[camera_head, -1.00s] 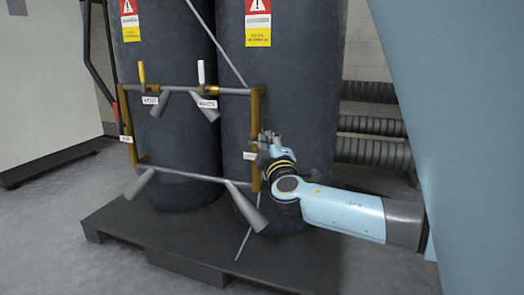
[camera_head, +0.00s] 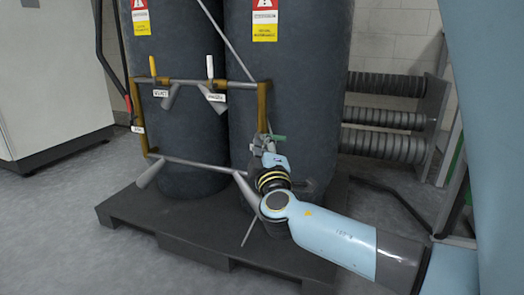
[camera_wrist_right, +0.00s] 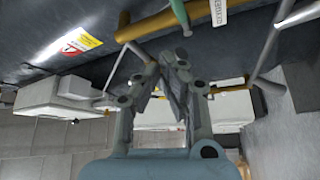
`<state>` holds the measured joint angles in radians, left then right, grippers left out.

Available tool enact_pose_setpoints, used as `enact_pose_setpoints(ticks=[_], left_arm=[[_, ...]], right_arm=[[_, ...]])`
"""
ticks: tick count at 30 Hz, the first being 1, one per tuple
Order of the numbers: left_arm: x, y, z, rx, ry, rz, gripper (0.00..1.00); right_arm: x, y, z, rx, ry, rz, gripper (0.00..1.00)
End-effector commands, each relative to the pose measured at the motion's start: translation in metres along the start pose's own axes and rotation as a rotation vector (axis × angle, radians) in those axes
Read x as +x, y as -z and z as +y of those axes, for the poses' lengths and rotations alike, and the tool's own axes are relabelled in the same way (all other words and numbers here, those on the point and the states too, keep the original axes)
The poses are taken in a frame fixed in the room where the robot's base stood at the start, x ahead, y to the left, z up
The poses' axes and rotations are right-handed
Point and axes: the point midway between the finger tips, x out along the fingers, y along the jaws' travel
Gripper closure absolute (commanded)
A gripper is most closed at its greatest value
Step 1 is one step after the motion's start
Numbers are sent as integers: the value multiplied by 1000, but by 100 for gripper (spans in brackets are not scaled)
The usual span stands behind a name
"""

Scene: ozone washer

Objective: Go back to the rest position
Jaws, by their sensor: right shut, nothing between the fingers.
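My right gripper (camera_head: 264,142) is in front of the right dark tank, close to the lower end of the yellow vertical pipe (camera_head: 263,104). A small green valve handle (camera_head: 279,138) shows right beside its fingers. In the right wrist view the gripper (camera_wrist_right: 164,62) has its fingers drawn together with nothing between them. There the green handle (camera_wrist_right: 180,14) and a yellow pipe (camera_wrist_right: 150,24) lie just beyond the fingertips. I cannot tell whether the fingers touch them. My left gripper is out of view.
Two dark tanks (camera_head: 172,110) stand on a black pallet (camera_head: 190,232). A pipe frame with yellow and white handles (camera_head: 210,66) spans their front. A white cabinet (camera_head: 50,80) stands at left. Grey floor (camera_head: 60,235) is clear at front left.

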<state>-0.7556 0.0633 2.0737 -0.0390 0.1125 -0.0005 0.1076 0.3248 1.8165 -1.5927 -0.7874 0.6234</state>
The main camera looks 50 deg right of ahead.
Motion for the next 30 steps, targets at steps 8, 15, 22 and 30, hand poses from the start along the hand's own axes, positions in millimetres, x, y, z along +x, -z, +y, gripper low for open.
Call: enact_pose_setpoints(ticks=[8, 15, 22, 30], left_arm=[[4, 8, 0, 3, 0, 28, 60], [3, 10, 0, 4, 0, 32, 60], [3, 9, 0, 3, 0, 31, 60], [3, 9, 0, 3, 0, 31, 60]], right_arm=[[-18, 6, -10, 0, 0, 1, 100], [-22, 2, -13, -7, 8, -1, 100], [-105, -61, -62, -50, 211, -76, 100], [-304, -130, -136, 193, 830, -245, 100]])
